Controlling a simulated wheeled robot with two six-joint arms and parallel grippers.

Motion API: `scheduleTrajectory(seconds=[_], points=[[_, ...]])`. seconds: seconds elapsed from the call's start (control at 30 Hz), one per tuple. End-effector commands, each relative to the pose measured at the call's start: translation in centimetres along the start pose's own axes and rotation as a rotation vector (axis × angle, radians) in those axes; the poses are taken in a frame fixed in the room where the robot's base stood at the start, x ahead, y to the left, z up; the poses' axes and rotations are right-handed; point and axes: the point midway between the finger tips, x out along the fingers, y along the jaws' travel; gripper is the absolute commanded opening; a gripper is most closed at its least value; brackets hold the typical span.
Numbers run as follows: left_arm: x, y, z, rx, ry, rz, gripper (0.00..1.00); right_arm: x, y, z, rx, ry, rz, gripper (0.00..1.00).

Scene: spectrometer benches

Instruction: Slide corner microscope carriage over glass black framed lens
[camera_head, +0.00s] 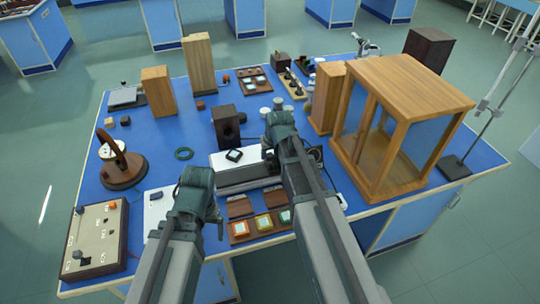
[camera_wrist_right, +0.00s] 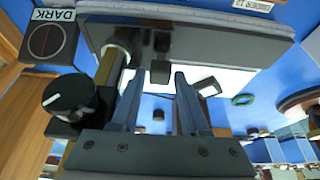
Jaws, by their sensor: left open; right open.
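A small black-framed glass square (camera_head: 234,155), which looks like the lens, lies on the white top of a grey instrument (camera_head: 236,178) at the table's middle; it also shows in the right wrist view (camera_wrist_right: 209,87). My right gripper (camera_head: 276,122) is over the instrument's right end and hides part of it. In the right wrist view its fingers (camera_wrist_right: 159,82) are open, with a small dark block (camera_wrist_right: 160,72) just beyond and between their tips. I cannot tell whether they touch it, or whether it belongs to the microscope carriage. My left gripper (camera_head: 196,182) is open and empty, left of the instrument.
A wooden open-framed case (camera_head: 420,80) stands close right of my right arm. A dark block with a hole (camera_head: 226,125) stands behind the instrument. A black knob (camera_wrist_right: 68,94) and a box marked DARK (camera_wrist_right: 50,38) are near the right gripper. Colored tiles (camera_head: 263,222) lie in front.

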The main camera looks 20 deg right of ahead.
Motion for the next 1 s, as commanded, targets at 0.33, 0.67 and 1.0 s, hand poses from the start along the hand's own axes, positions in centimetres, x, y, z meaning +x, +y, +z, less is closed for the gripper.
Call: scheduleTrajectory(seconds=[0.33,0.67,1.0], points=[[-0.01,0.00,0.00,0.000,0.000,0.000,0.92,-0.02,0.00,0.01,0.000,0.000,0.000,0.00],[-0.01,0.00,0.00,0.000,0.000,0.000,0.92,-0.01,0.00,0.01,0.000,0.000,0.000,0.00],[0.00,0.00,0.00,0.000,0.000,0.000,0.92,-0.01,-0.01,0.02,0.000,0.000,0.000,0.00]])
